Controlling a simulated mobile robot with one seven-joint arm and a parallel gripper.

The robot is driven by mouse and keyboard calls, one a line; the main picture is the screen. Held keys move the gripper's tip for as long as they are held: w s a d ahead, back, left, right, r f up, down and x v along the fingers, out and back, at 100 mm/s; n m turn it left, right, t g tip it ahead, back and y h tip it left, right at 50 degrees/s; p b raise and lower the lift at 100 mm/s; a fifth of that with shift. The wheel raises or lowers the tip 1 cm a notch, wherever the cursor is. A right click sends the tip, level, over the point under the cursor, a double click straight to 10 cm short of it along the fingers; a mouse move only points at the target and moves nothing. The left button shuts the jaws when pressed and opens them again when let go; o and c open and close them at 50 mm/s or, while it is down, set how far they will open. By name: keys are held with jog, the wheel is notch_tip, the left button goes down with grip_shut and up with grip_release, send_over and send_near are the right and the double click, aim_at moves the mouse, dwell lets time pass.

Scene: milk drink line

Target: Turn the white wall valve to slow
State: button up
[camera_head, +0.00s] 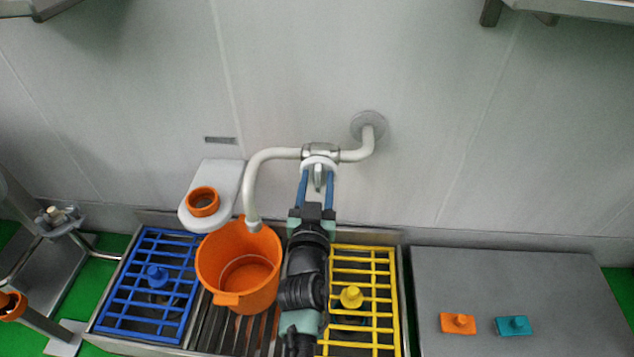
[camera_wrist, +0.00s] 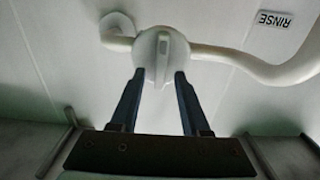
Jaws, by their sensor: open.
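The white wall valve (camera_head: 319,163) sits in the middle of a white pipe on the back wall. In the wrist view its round white knob (camera_wrist: 150,58) carries a raised grey-white handle bar (camera_wrist: 163,60). My gripper (camera_head: 317,178) reaches up to the valve from below. In the wrist view my gripper (camera_wrist: 160,76) is open, with one blue finger on each side of the knob's lower part. I cannot tell whether the fingers touch the knob. No speed marks are readable on the valve.
The pipe's spout (camera_head: 253,222) bends down over an orange bucket (camera_head: 212,265) on a grate. A blue rack (camera_head: 118,300) and a yellow rack (camera_head: 385,300) flank it. A white wall holder (camera_head: 225,178) carries an orange ring (camera_head: 202,201). A grey counter (camera_head: 520,280) stands right.

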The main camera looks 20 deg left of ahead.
grip_shut()
dwell(0.3)
jog(key=shift+n, duration=0.3)
jog(key=shift+s+a+f+n+b, duration=0.1)
jog(key=shift+a+n+b, duration=0.15)
jog(key=shift+n, duration=1.05)
jog(key=shift+a+n+b, duration=0.15)
jog(key=shift+n+b, duration=0.05)
jog(key=shift+n, duration=1.1)
grip_release()
jog(key=shift+s, duration=0.1)
